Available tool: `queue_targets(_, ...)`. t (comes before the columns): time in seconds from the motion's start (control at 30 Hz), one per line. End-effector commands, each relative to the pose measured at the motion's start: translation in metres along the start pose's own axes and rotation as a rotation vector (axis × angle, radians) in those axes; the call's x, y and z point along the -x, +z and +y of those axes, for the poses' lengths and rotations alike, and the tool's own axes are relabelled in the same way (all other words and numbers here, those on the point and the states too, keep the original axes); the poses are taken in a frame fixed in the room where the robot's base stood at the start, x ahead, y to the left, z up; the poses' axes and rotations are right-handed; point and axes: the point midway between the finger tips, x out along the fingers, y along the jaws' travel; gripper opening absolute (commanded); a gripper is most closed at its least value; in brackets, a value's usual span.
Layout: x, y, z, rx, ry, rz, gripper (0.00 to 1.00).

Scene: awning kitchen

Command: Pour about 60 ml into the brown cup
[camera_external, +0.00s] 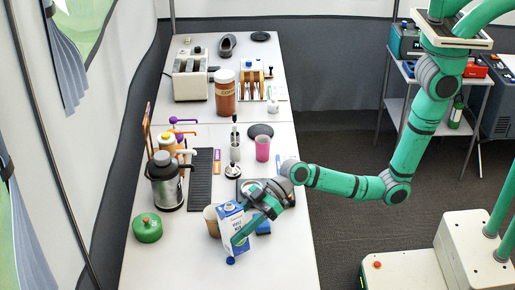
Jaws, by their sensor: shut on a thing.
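A blue and white milk carton (233,221) stands near the front of the white table, leaning slightly in the picture. My gripper (246,222) reaches in from the right and is shut on the carton, with one teal finger across its front. The brown cup (210,219) is just left of the carton and partly hidden by it. The inside of the cup and any liquid in it cannot be made out. A small blue cap (230,261) is at the carton's lower front; whether it is loose cannot be told.
A coffee jar (225,93) is farther back. The table's front is clear.

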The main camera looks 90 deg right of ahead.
Motion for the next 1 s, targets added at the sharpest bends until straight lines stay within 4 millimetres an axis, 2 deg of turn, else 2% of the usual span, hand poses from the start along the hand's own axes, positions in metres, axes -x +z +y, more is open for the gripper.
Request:
queue_targets(0.2, 0.005, -0.014, 0.000, -0.128, -0.053, 0.002, 0.24)
queue_targets(0.43, 0.005, -0.014, 0.004, -0.267, -0.110, 0.002, 0.24)
queue_targets(0.67, 0.011, -0.027, 0.005, -0.404, -0.168, 0.003, 0.24)
queue_targets(0.9, 0.009, -0.022, 0.001, -0.549, -0.228, 0.000, 0.24)
queue_targets(1.0, 0.005, -0.012, 0.000, -0.611, -0.252, -0.001, 0.24)
